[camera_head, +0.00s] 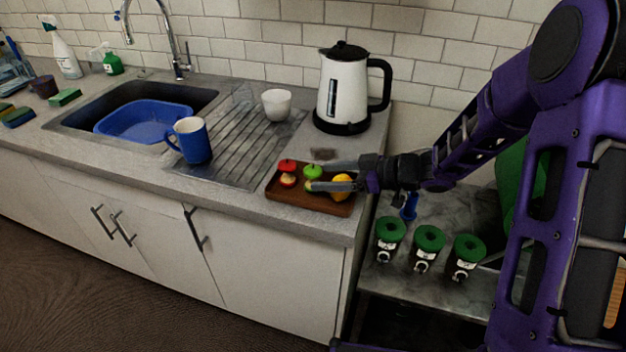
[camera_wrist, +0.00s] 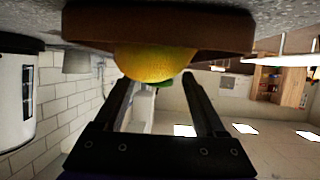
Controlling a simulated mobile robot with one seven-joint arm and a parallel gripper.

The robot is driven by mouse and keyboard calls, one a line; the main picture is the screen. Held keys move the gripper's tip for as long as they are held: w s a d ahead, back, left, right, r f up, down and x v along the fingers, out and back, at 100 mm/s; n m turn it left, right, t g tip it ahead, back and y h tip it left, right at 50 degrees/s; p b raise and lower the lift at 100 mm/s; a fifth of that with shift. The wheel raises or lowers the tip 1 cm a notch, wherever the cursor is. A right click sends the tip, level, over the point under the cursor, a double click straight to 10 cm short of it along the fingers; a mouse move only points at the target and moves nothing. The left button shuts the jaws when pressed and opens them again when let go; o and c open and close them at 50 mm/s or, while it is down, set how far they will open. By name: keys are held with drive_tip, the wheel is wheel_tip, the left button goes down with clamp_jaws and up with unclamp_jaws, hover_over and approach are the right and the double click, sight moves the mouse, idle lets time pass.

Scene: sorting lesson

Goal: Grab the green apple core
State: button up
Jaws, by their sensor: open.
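The green apple core (camera_head: 313,170) is on a brown wooden tray (camera_head: 283,200) on the counter, just right of a red apple core (camera_head: 288,167). My gripper (camera_head: 311,177) reaches in from the right over the tray, its open fingers pointing at the green core. A yellow fruit (camera_head: 342,182) lies by the fingers. In the wrist view the yellow fruit (camera_wrist: 155,65) fills the space at the fingertips, below the tray (camera_wrist: 90,22) in the picture. A small green patch (camera_wrist: 165,84) shows past it; most of what is behind is hidden. I cannot tell whether the fingers touch anything.
A white kettle (camera_head: 345,90) stands behind the tray. A blue mug (camera_head: 193,141) and white cup (camera_head: 277,104) are on the drainer left of it. A sink holds a blue basin (camera_head: 140,122). Green-topped items (camera_head: 428,238) stand on a lower surface at right.

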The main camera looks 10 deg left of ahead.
sight(313, 177)
drive_tip(key=x, duration=0.4)
drive_tip(key=shift+w+a+f+b, duration=0.1)
drive_tip(key=shift+a+b, duration=0.1)
drive_tip(key=shift+b, duration=0.1)
clamp_jaws()
